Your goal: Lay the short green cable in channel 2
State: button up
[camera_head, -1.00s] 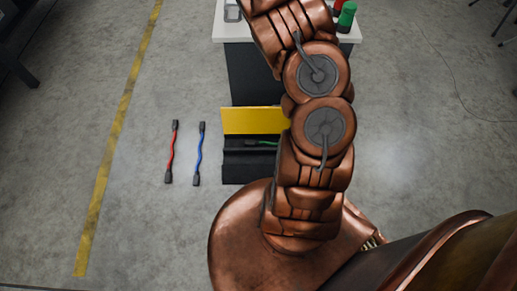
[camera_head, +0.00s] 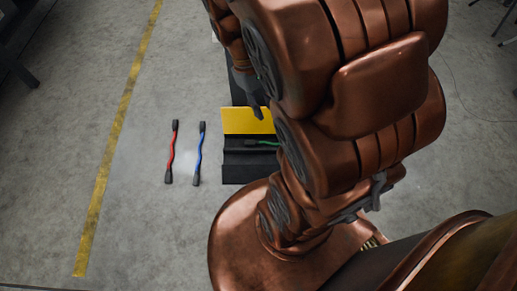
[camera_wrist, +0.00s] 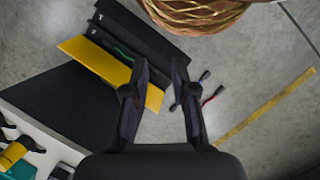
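The short green cable (camera_head: 263,142) lies on the black channelled block (camera_head: 240,172), on the side near the yellow panel (camera_head: 247,120). Its right part is hidden by my arm in the head view. In the wrist view the green cable (camera_wrist: 122,52) lies along a groove of the block (camera_wrist: 150,37), beside the yellow panel (camera_wrist: 98,62). Small white marks on the block's end are too small to read, so I cannot tell which channel this is. My gripper (camera_wrist: 160,72) is open and empty, above and beyond the yellow panel; it shows partly in the head view (camera_head: 258,108).
A red cable (camera_head: 171,152) and a blue cable (camera_head: 199,153) lie on the floor left of the block. A yellow floor line (camera_head: 118,130) runs farther left. A white-topped bench (camera_wrist: 40,135) with coloured items stands beside my gripper in the wrist view.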

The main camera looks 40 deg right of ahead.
jog(key=s+a+r+y, duration=0.1)
jog(key=s+a+r, duration=0.2)
jog(key=s+a, duration=0.6)
jog(key=shift+s+a, duration=0.25)
jog(key=shift+s, duration=0.5)
notch_tip(320, 180, up, 30)
jog(key=w+t+p, duration=0.1)
jog(key=p, duration=2.7)
